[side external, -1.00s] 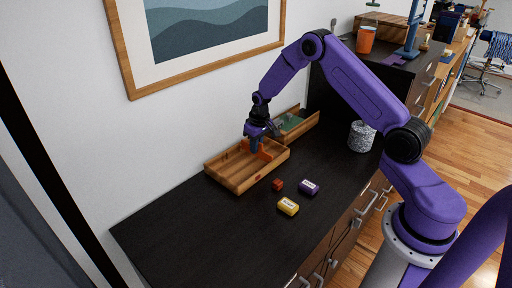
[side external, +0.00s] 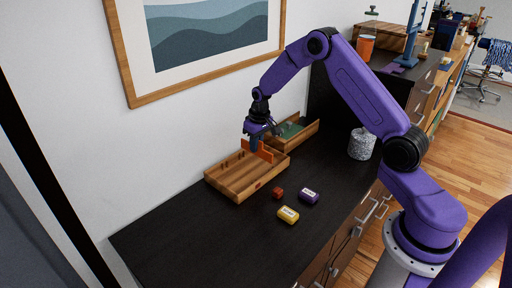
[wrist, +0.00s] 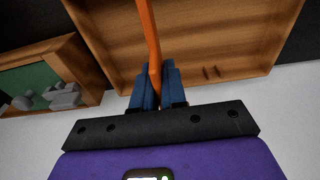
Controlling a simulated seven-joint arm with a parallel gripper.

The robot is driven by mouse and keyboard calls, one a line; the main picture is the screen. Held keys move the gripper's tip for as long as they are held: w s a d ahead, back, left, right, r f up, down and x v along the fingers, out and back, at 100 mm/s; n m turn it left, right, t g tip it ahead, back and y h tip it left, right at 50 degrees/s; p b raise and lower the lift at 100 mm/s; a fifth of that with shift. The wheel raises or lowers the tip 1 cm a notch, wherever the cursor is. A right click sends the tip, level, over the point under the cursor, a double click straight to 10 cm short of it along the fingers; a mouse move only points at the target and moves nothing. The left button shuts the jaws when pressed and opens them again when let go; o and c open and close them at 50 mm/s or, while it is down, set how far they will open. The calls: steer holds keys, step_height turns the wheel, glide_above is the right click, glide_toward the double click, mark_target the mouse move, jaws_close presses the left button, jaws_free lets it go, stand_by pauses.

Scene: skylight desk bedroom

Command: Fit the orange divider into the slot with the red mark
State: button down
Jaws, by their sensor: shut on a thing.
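My gripper (side external: 256,144) is shut on the orange divider (side external: 265,151) over the far right part of the wooden tray (side external: 238,194). The wrist view shows the divider (wrist: 149,35) as a thin, upright strip between the blue fingertips (wrist: 155,78), reaching over the tray floor (wrist: 225,35). I cannot tell whether its lower edge touches the tray. Small slot ribs (wrist: 212,72) show along the tray's near wall in the wrist view. A small red mark (side external: 257,186) shows on the tray's front wall in the side view.
A second wooden box (side external: 303,134) with a green lining and grey items stands behind, on the right. A red cube (side external: 277,193), a purple box (side external: 309,195) and a yellow box (side external: 288,214) lie in front. A speckled pot (side external: 361,144) stands right. The desk's left is clear.

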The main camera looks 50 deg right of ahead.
steer(key=shift+r, duration=1.05)
steer(key=a+r, duration=0.3)
steer(key=a, duration=0.5)
steer(key=shift+a, duration=0.3)
steer(key=shift+r, duration=0.1)
steer(key=shift+f, duration=2.9)
steer(key=shift+f, duration=2.15)
